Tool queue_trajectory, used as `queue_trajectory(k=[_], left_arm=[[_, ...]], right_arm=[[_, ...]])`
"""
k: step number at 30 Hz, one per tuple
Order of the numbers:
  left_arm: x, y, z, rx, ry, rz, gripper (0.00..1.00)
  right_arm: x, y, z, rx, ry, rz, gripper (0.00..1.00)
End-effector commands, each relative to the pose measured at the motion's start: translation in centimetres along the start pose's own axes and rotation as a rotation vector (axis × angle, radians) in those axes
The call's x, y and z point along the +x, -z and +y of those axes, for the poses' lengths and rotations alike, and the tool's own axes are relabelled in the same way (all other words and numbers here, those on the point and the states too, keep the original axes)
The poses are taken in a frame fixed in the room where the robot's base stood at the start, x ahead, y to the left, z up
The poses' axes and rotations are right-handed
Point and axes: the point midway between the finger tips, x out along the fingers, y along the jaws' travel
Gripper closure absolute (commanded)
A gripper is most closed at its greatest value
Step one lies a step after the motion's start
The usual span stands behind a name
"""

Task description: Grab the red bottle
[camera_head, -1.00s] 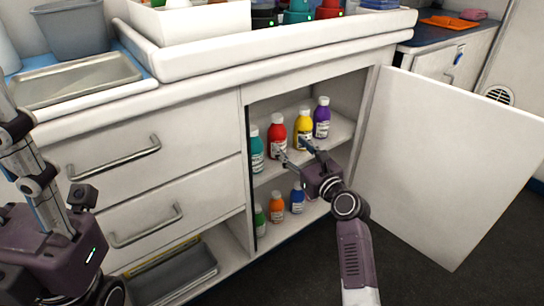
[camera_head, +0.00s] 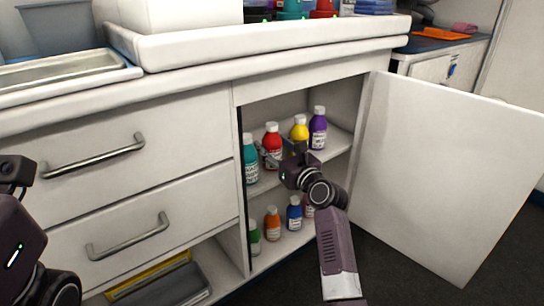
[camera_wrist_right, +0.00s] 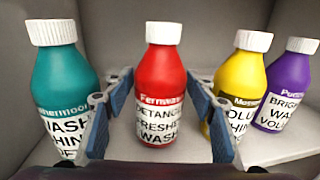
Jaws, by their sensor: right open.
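The red bottle (camera_head: 271,143) with a white cap stands upright on the upper shelf of the open cabinet, between a teal bottle (camera_head: 249,160) and a yellow bottle (camera_head: 299,130). In the right wrist view the red bottle (camera_wrist_right: 160,85) is centred between the two blue-padded fingers. My right gripper (camera_wrist_right: 160,125) is open, with one finger on each side of the red bottle and gaps beside it. The right finger overlaps the yellow bottle in view. The right gripper also shows in the head view (camera_head: 275,160). My left arm shows at the left edge; its fingers are out of frame.
A purple bottle (camera_head: 318,128) stands right of the yellow one. Green, orange (camera_head: 272,223) and blue (camera_head: 294,213) bottles stand on the lower shelf. The cabinet door (camera_head: 440,170) is swung open to the right. Drawers (camera_head: 120,150) are on the left.

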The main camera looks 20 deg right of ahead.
Motion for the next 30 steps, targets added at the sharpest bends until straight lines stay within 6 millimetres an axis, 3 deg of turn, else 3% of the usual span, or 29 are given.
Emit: queue_trajectory(k=[9,21,30], left_arm=[[0.2,0.18,0.06,0.001,-0.003,0.007,0.6],[0.21,0.2,0.08,0.001,-0.003,0.007,0.6],[0.41,0.2,0.05,0.0,-0.003,0.009,0.6]], right_arm=[[0.35,-0.03,0.0,0.0,0.0,0.001,0.49],[0.33,-0.17,-0.02,0.0,0.001,-0.002,0.92],[0.33,-0.41,-0.01,0.0,0.001,-0.002,0.92]])
